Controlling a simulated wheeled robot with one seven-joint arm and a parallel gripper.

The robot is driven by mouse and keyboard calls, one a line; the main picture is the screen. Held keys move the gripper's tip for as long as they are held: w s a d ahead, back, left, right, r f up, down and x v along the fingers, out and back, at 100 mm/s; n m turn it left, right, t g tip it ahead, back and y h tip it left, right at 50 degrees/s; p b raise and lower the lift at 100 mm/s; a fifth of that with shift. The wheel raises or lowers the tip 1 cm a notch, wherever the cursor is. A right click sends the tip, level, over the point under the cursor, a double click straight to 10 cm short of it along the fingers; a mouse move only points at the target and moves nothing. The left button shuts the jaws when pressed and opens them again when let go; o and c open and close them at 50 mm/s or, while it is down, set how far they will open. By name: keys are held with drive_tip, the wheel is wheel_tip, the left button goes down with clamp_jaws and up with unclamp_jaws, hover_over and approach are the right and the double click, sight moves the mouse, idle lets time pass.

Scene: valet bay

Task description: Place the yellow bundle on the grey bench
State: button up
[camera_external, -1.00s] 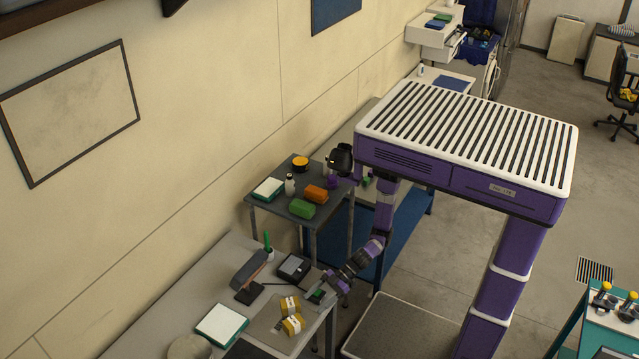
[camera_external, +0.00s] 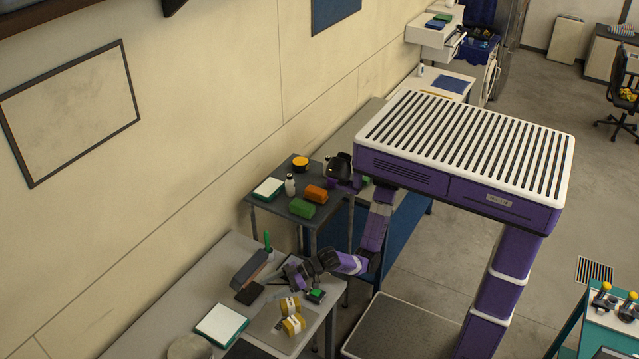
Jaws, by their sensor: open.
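Two yellow bundles with white bands lie close together, one (camera_external: 289,305) just behind the other (camera_external: 293,324), on a flat tan-grey sheet (camera_external: 264,322) near the right edge of the nearest bench. That bench (camera_external: 165,318) has a light grey top. My gripper (camera_external: 288,275) is open and empty, over this bench a little behind the bundles and apart from them. It hides most of a dark box there. Its fingers are small and partly blurred into the things behind.
A small black item with a green top (camera_external: 316,295) lies right of the bundles. A dark stand (camera_external: 249,270) and a white-and-green pad (camera_external: 221,325) are to the left. Behind, a dark grey table (camera_external: 264,208) holds green and orange bundles, a bottle and a pad.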

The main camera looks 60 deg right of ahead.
drive_tip(key=w+a+m+h+b, duration=0.2)
drive_tip(key=w+h, duration=0.1)
drive_tip(key=w, duration=0.2)
drive_tip(key=n+g+h+b, duration=0.2)
drive_tip(key=n+g+h, duration=0.2)
drive_tip(key=g+h, duration=0.3)
hover_over(293, 321)
drive_tip(key=w+a, duration=0.2)
drive_tip(key=a, duration=0.1)
drive_tip(key=shift+g+y, duration=0.3)
drive_tip(key=shift+g, duration=0.4)
wheel_tip(293, 321, down, 8)
drive_tip(key=shift+n+g+h, duration=0.4)
drive_tip(key=shift+n+h, duration=0.5)
drive_tip(key=s+d+f, duration=0.2)
drive_tip(key=d, duration=0.1)
drive_tip(key=shift+s, duration=0.1)
drive_tip(key=shift+s+d, duration=0.1)
drive_tip(key=shift+d, duration=0.1)
drive_tip(key=shift+n, duration=0.3)
drive_tip(key=shift+a+f+p, duration=0.15)
drive_tip(key=shift+f+p, duration=0.2)
drive_tip(key=shift+f, duration=3.55)
drive_tip(key=c, duration=1.6)
